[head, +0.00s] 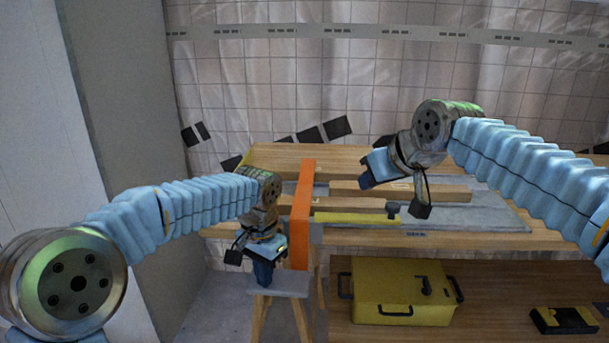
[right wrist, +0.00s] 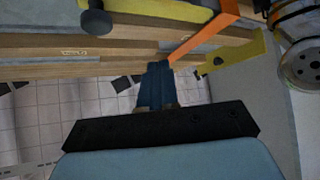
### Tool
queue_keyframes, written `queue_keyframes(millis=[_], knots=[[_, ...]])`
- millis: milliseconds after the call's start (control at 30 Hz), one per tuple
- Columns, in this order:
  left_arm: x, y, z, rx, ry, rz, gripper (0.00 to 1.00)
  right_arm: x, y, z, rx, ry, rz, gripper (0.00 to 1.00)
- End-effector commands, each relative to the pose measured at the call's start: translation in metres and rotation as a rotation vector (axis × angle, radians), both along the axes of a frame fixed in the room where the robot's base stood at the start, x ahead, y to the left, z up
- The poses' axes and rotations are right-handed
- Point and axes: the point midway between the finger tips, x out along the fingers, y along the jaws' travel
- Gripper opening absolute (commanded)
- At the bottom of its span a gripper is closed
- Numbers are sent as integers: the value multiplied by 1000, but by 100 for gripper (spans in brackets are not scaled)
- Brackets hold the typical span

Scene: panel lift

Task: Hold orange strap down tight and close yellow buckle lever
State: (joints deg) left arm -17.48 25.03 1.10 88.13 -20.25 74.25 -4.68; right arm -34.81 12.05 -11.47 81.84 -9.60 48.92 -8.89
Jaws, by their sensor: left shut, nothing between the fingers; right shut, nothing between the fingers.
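The orange strap (head: 301,222) lies across the bench top and hangs down over its front edge; part of it also shows in the right wrist view (right wrist: 208,38). The yellow buckle lever (head: 352,218) lies flat along the front of the bench, right of the strap, with a black knob (head: 393,208) at its right end. My left gripper (head: 263,280) is shut and empty, pointing down just left of the strap's hanging end. My right gripper (head: 367,182) is shut and empty above the boards, behind the lever; its blue fingers show in the right wrist view (right wrist: 156,82).
Wooden boards (head: 410,189) lie on a grey panel (head: 480,216) on the wooden bench (head: 290,155). A yellow toolbox (head: 385,290) sits on the shelf below, with a black and yellow item (head: 563,320) to its right. A small stool (head: 280,288) stands beneath my left gripper.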

Motion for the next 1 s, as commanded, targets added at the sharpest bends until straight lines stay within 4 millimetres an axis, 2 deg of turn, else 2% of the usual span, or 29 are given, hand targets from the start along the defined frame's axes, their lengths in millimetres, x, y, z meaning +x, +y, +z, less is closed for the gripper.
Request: queue_keyframes(millis=[33,467,1000], knots=[[-3,0,-7,3,17,-1,0,0,3,1,0,0,1,0],[-3,0,-7,3,17,-2,0,0,13,13,-1,0,-1,0],[-3,0,-7,3,17,-1,0,1,13,72,1,-3,-1,0]])
